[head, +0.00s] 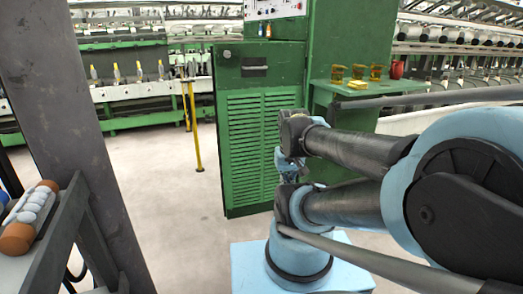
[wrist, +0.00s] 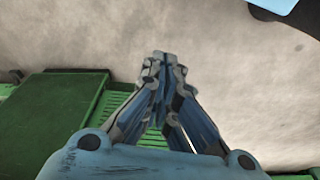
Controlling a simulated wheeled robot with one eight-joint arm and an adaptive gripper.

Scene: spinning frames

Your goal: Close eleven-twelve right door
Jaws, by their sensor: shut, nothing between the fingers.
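A green door (head: 256,130) with louvres and a dark handle is on the front of a green cabinet (head: 350,40) in the middle of the head view. Its left edge stands out past the cabinet, so it looks ajar; I cannot tell the exact angle. My gripper (head: 290,168) is in front of the door's right part, partly hidden by my arm. In the wrist view my gripper (wrist: 163,56) is shut and empty, its fingertips over the floor. Green louvres (wrist: 112,103) show behind its fingers. Contact with the door cannot be told.
A grey post (head: 70,110) and a shelf with a brown roll (head: 30,217) stand at the left. A yellow stand (head: 193,125) is left of the door. A green side table (head: 350,92) holds yellow spools and a red pot. Pale floor (head: 170,200) is clear left of the door.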

